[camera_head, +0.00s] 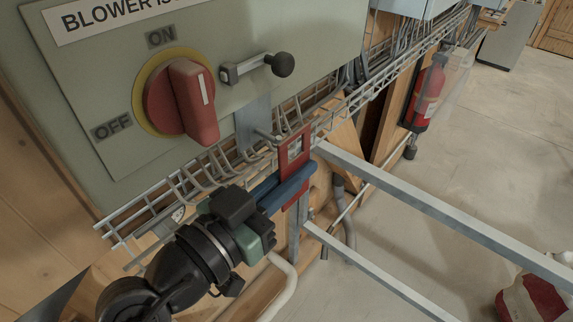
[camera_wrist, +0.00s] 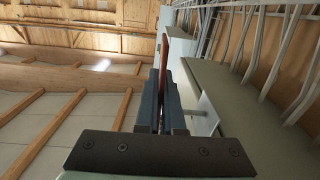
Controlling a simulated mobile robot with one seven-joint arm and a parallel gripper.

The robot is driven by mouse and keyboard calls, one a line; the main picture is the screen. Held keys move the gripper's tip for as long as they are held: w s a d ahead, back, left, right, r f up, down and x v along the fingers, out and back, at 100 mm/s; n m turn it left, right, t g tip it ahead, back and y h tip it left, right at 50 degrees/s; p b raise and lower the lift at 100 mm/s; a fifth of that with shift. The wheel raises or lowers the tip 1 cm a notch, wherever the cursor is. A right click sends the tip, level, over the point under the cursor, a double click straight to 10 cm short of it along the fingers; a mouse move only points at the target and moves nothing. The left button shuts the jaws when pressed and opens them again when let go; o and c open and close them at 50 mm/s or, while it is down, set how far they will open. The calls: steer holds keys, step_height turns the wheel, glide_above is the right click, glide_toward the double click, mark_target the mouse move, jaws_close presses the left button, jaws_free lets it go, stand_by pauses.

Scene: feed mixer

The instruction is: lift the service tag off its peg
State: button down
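The service tag (camera_head: 294,149) is a flat red plate with a pale opening near its top. It hangs below the isolator box, at the end of a thin peg (camera_head: 268,136) on a grey bracket (camera_head: 252,122). I cannot tell how far the peg reaches through the opening. My gripper (camera_head: 288,187) comes from the lower left, with its blue fingers closed on the tag's middle, one in front and one behind. The tag's lower part shows beneath the fingers. In the wrist view the tag (camera_wrist: 164,58) is a thin red edge between the fingertips (camera_wrist: 162,88).
A grey-green box (camera_head: 100,75) with a red rotary switch (camera_head: 185,100) and a black-knobbed latch (camera_head: 282,65) is just above. A wire cable tray (camera_head: 180,190) runs behind. Metal rails (camera_head: 420,205) cross at right. A fire extinguisher (camera_head: 430,95) stands farther back.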

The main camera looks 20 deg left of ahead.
steer(key=shift+s+d+b, duration=0.15)
steer(key=shift+s+d, duration=0.15)
steer(key=shift+d, duration=0.55)
steer(key=shift+s+d+b, duration=0.1)
steer(key=shift+s+d, duration=0.2)
steer(key=shift+d, duration=0.5)
steer(key=shift+s+d+b, duration=0.15)
steer(key=shift+s+d, duration=0.15)
steer(key=shift+d, duration=0.55)
